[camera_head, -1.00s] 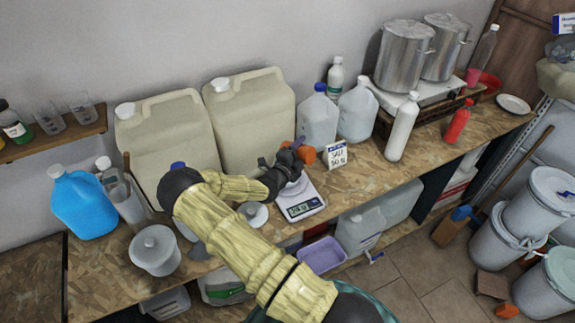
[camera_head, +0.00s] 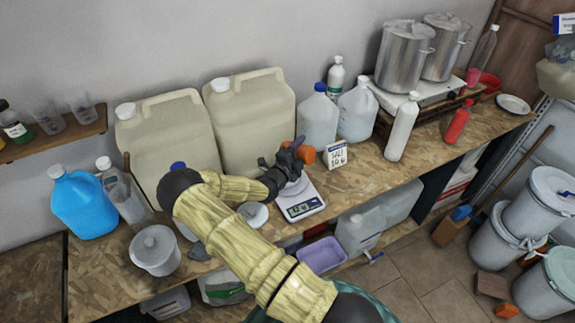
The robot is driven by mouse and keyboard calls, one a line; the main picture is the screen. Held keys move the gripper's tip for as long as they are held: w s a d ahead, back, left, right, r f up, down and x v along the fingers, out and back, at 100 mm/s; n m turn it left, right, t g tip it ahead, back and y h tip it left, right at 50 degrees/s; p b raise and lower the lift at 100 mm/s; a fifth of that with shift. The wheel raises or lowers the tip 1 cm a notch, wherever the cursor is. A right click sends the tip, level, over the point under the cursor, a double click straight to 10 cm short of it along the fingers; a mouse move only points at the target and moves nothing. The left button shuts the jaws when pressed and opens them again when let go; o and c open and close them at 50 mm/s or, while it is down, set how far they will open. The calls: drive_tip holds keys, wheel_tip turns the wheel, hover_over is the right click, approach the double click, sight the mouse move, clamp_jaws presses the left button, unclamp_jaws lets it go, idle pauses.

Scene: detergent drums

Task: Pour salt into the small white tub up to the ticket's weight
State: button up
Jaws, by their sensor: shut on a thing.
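My gripper (camera_head: 284,164) is over the scale at the middle of the counter. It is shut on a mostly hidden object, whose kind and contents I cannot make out. The small white tub (camera_head: 295,187) sits on the scale (camera_head: 303,206), just under my gripper and partly covered by it. The scale's lit display faces the front, but its digits are too small to read surely. The white ticket (camera_head: 336,154) stands behind and right of the scale; its top word looks like SALT and its figure is unclear. No falling salt can be made out.
An orange object (camera_head: 306,155) is close right of my gripper. Two big beige canisters (camera_head: 250,120) stand behind. A lidded white tub (camera_head: 155,250) and a blue jug (camera_head: 84,205) are at left. A white bottle (camera_head: 403,128) is at right. Bare counter lies right of the ticket.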

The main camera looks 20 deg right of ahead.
drive_tip(key=shift+s+d+f, duration=0.1)
drive_tip(key=shift+f, duration=0.1)
drive_tip(key=m, duration=0.1)
drive_tip(key=s+m+b, duration=0.1)
drive_tip(key=m, duration=0.1)
drive_tip(key=shift+d+b, duration=0.3)
drive_tip(key=shift+r+m, duration=0.1)
drive_tip(key=shift+m, duration=0.3)
